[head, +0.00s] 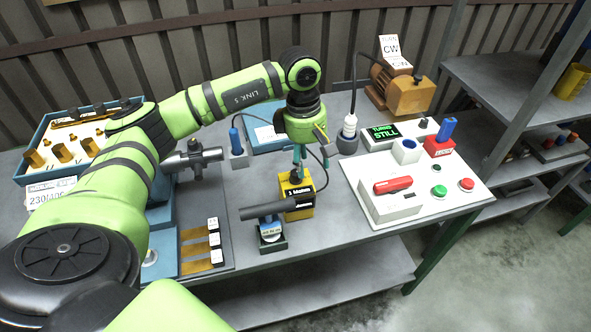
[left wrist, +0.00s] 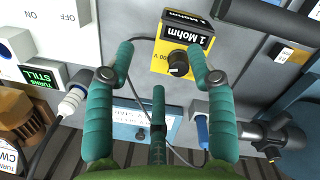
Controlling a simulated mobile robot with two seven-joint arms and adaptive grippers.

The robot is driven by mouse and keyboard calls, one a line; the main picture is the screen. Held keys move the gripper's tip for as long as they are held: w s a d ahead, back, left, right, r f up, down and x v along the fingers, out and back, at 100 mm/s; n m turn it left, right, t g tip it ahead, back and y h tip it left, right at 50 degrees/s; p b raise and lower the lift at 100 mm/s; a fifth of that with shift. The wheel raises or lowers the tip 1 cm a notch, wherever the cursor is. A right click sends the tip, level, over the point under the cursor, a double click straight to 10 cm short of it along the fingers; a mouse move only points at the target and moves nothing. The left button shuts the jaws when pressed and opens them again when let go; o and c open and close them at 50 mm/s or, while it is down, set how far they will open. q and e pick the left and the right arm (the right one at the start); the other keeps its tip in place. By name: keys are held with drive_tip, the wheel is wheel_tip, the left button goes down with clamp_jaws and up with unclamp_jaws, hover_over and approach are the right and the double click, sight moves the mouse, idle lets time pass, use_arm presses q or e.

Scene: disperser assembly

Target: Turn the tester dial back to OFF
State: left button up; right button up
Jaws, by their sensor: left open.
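The tester is a yellow box (head: 299,205) with a dark display reading "1 Mohm", standing near the front middle of the bench. It also shows at the top of the left wrist view (left wrist: 171,52). Its black dial (left wrist: 178,66) has a small light mark; the setting it points at is too small to read surely. My left gripper (head: 298,165) is directly above the tester, pointing down. In the left wrist view its teal fingers (left wrist: 161,62) are spread on both sides of the dial, which lies nearer the right finger. Contact with the dial does not show. My right gripper is not visible.
A dark cylinder on a stand (head: 270,220) is close in front of the tester. A white panel (head: 440,205) with a red-handled switch (head: 393,185), buttons and a "TURNS STILL" display (head: 383,132) is to the right. A cable loops beside the gripper.

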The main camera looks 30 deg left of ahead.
sight(296, 173)
use_arm(q)
drive_tip(key=a, duration=0.1)
drive_tip(key=a+y, duration=0.1)
drive_tip(key=a, duration=0.1)
drive_tip(key=shift+s+a+r, duration=0.2)
drive_tip(key=shift+a+r, duration=0.1)
drive_tip(key=shift+r, duration=0.05)
wheel_tip(296, 173, down, 6)
drive_tip(key=p, duration=0.3)
drive_tip(key=shift+r, duration=0.15)
drive_tip(key=shift+f, duration=0.5)
clamp_jaws()
